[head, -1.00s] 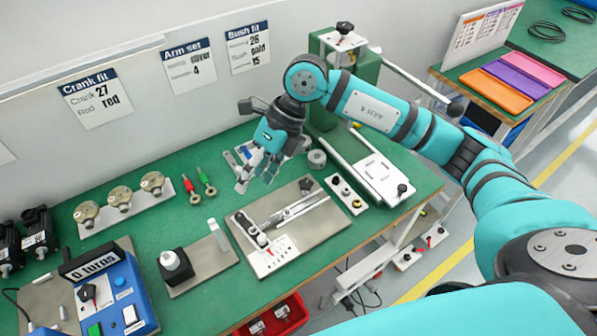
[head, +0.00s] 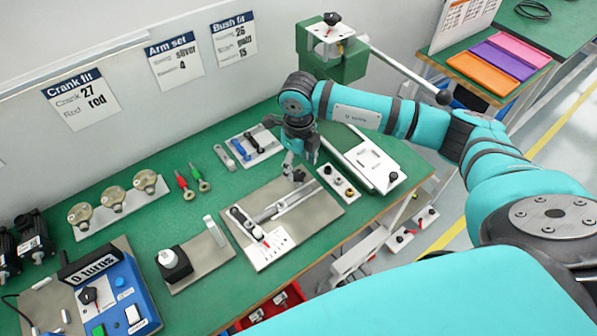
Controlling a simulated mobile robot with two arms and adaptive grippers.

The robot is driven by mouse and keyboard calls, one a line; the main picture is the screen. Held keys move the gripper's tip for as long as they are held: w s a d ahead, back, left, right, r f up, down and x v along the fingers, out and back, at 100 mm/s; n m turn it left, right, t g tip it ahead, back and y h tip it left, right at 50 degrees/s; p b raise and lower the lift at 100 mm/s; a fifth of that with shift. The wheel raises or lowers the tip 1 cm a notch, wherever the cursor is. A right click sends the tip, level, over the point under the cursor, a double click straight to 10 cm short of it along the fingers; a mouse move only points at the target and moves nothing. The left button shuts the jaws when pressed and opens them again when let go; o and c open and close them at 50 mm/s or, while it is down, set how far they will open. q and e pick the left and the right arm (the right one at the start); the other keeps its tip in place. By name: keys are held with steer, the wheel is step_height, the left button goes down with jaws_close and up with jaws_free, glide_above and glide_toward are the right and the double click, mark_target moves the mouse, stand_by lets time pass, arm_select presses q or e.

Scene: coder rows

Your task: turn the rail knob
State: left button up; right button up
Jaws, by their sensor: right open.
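The rail fixture is a grey plate (head: 316,213) on the green bench, with a metal rail (head: 284,204) running across it. A dark rail knob (head: 299,176) sits by the plate's far corner, partly covered by my gripper. My right gripper (head: 292,172) points down at this knob with its fingers open. I cannot tell whether the fingers touch the knob or are around it. At the rail's near left end are a black arm part (head: 243,221) and a white marked plate (head: 268,250) with a red pointer. My left gripper is not in view.
A white plate with small knobs (head: 338,183) and a larger white fixture (head: 376,165) stand close to the right. A tray with blue and black parts (head: 250,146) lies behind. A green block (head: 332,65) with a long bar stands at the back. A blue counter box (head: 118,295) is front left.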

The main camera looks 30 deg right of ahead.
mark_target(298, 174)
step_height(298, 174, down, 5)
steer(key=shift+f+p, duration=0.1)
steer(key=shift+p, duration=0.2)
jaws_close()
steer(key=shift+w+f+n+b, duration=0.1)
steer(key=shift+f+n+b, duration=0.05)
steer(key=shift+n+b, duration=0.45)
steer(key=shift+r, duration=0.2)
jaws_free()
